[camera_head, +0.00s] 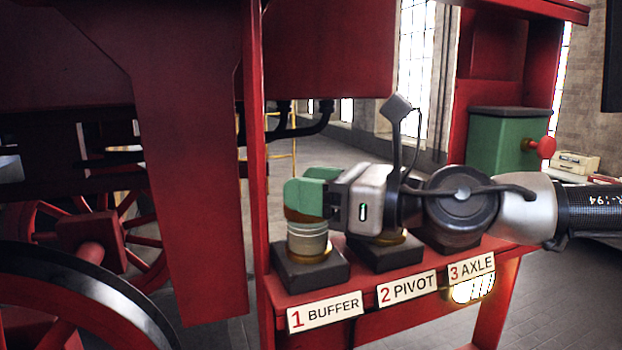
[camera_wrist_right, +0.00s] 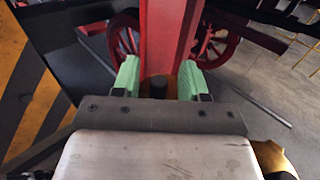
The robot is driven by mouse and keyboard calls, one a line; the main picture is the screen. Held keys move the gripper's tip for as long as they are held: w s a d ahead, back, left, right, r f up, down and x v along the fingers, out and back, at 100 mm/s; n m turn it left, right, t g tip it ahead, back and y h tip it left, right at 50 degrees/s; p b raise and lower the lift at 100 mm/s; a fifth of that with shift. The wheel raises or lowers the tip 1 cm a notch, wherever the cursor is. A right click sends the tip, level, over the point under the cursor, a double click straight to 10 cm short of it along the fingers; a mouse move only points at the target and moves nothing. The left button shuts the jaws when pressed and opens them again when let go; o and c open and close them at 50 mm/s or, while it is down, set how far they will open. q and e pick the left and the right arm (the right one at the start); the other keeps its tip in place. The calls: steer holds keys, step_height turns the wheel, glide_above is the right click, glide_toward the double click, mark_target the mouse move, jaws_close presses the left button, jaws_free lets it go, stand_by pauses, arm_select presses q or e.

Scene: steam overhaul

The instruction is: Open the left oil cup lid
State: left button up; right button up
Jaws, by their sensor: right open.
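The left oil cup (camera_head: 308,244), above the "1 BUFFER" label, stands on a dark square block. Its ribbed metal body shows, but its top is mostly hidden behind my right gripper's green fingers. My right gripper (camera_head: 305,197) comes in from the right and is at the cup's top. In the right wrist view its green fingers (camera_wrist_right: 157,82) are apart, with a dark knob (camera_wrist_right: 158,86) and a bit of brass between them. I cannot tell whether the fingers touch the lid. My left gripper is not in view.
The middle cup (camera_head: 390,240) over "2 PIVOT" is partly hidden under my gripper, and the "3 AXLE" place is behind my wrist. A red post (camera_head: 256,150) rises close to the left. A green box (camera_head: 505,140) with a red knob stands at the back right.

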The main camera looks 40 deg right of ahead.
steer(key=shift+c, duration=0.3)
jaws_close()
